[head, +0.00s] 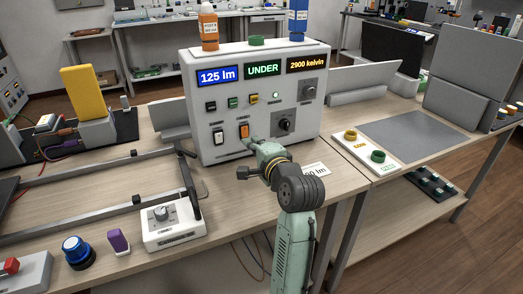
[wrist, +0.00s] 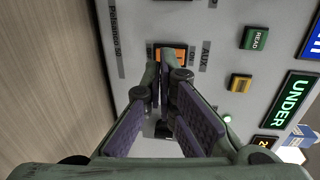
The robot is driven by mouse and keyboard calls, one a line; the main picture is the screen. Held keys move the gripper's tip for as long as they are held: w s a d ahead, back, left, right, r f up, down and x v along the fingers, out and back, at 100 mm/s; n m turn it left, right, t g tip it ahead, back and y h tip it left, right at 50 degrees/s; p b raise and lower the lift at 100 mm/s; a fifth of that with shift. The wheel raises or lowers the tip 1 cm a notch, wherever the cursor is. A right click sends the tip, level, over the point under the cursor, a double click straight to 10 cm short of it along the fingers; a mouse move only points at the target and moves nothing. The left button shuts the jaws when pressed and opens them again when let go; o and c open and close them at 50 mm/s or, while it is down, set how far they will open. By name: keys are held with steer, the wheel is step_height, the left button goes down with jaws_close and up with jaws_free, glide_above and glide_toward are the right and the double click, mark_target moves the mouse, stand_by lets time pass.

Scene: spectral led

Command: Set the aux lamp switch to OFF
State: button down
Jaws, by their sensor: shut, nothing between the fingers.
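The aux lamp switch (head: 244,131) is an orange rocker in a dark frame, low on the front of the grey instrument box (head: 210,115). In the wrist view the orange rocker (wrist: 181,53) shows beside the AUX label, partly covered by my fingertips. My gripper (head: 249,143) is shut and empty, its tips at the lower part of the switch. In the wrist view my gripper (wrist: 160,62) reaches over the rocker's edge. I cannot tell whether the tips touch it or which way it is tilted.
A white rocker switch (head: 219,137) sits left of the aux switch, and a black knob (head: 285,125) sits right. Small buttons (head: 232,102) and lit displays (head: 265,71) are above. A white box with a dial (head: 172,218) stands on the bench in front, left of my arm.

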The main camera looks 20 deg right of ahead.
mark_target(245, 137)
steer(key=shift+w+f, duration=0.2)
steer(key=shift+w, duration=1.4)
steer(key=shift+w+a+f+t+b, duration=0.1)
steer(key=shift+w+f+t+b, duration=0.2)
steer(key=shift+f+t+b, duration=0.5)
steer(key=shift+w+r+t+b, duration=0.15)
steer(key=shift+t+b, duration=0.25)
steer(key=shift+b, duration=0.85)
steer(key=shift+w+r+p, duration=0.1)
steer(key=shift+r+p, duration=0.15)
steer(key=shift+p, duration=0.3)
steer(key=shift+f, duration=0.1)
steer(key=shift+f, duration=0.1)
